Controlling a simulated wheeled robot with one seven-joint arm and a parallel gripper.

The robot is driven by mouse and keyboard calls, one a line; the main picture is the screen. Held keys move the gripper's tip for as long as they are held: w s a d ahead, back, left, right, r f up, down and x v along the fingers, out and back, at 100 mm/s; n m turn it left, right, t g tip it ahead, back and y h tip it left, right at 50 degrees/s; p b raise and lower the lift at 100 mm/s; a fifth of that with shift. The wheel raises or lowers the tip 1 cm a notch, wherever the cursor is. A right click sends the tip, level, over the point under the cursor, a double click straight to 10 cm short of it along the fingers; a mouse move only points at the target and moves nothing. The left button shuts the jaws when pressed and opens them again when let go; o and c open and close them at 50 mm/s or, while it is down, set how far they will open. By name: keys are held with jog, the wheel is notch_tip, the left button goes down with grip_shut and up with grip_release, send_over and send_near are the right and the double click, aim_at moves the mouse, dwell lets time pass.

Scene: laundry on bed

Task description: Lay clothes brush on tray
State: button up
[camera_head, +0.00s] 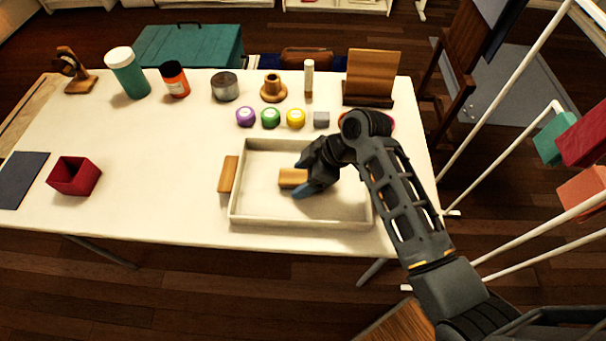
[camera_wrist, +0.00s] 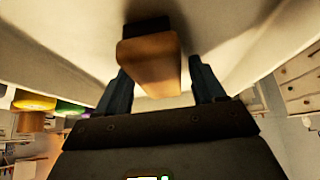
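The clothes brush, a light wooden block (camera_head: 292,178), is inside the pale rectangular tray (camera_head: 300,223), left of its middle. It appears to rest on the tray floor, though its underside is hidden. In the wrist view the brush (camera_wrist: 151,62) shows its wooden end towards me and a dark part at its far end. My gripper (camera_head: 302,178) is low over the tray, its fingers on either side of the brush's right end. In the wrist view, a gap shows between the brush and the right finger, so my gripper (camera_wrist: 160,82) looks open around it.
A flat wooden piece (camera_head: 228,174) lies against the tray's left outside wall. A red box (camera_head: 74,176) stands left; the white table (camera_head: 150,180) is clear between.

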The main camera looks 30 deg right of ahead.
jog(key=shift+o, duration=0.4)
jog(key=shift+r, duration=0.15)
jog(key=shift+d+r, duration=0.1)
jog(key=shift+r, duration=0.1)
jog(key=v, duration=1.1)
jog(key=shift+s+r, duration=0.2)
jog(key=shift+r, duration=0.1)
jog(key=shift+c, duration=0.2)
dwell(0.4)
